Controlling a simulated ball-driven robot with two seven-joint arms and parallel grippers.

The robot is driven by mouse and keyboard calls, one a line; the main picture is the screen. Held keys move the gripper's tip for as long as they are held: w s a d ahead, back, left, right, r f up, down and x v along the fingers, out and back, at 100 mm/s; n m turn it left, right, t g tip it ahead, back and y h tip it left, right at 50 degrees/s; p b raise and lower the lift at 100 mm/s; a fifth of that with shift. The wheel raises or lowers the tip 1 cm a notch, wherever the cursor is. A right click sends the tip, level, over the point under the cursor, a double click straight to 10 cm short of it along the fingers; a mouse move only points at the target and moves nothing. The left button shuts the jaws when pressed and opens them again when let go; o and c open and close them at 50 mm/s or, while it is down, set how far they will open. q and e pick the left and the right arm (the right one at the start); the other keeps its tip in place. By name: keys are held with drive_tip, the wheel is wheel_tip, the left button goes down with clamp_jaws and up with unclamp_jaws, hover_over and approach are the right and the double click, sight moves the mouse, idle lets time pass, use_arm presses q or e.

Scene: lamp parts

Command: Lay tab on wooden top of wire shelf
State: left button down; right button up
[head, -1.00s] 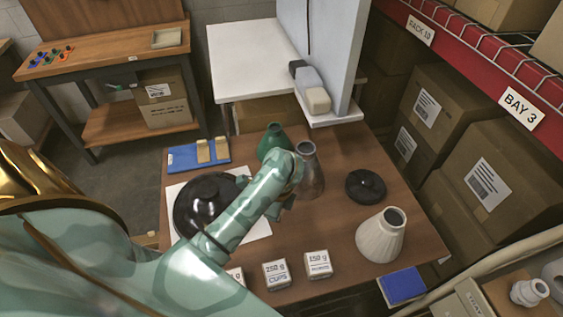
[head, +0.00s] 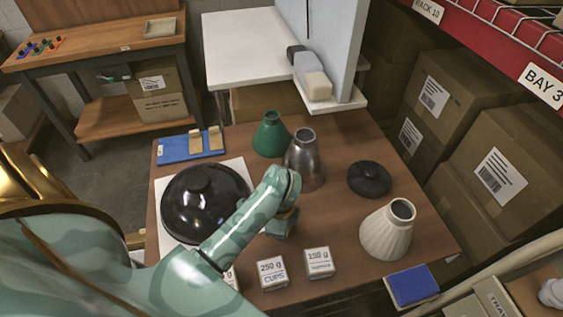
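Two tan tabs, one left (head: 196,141) and one right (head: 215,138), lie on a blue mat (head: 172,151) at the table's back left. My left gripper (head: 281,228) points down over the middle of the table, in front of the metal cone shade (head: 303,165) and well apart from the tabs. My forearm hides its fingers, so I cannot tell whether it is open or holds anything. A brown wood-coloured surface (head: 525,293) shows at the bottom right, partly cut off. I cannot make out wire sides under it.
On the table (head: 335,215) stand a black dome (head: 190,205), a green cone (head: 270,135), a dark disc (head: 369,179), a cream shade (head: 386,232) and weight boxes (head: 319,263). A blue box (head: 411,285) lies front right. Cartons (head: 500,180) line the right side.

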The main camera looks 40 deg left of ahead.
use_arm(q)
drive_tip(key=shift+f, duration=0.4)
drive_tip(key=c, duration=1.3)
unclamp_jaws()
drive_tip(key=shift+c, duration=0.2)
drive_tip(key=shift+r, duration=0.15)
wheel_tip(320, 180, up, 16)
drive_tip(key=p, duration=0.8)
drive_tip(key=shift+d, duration=0.15)
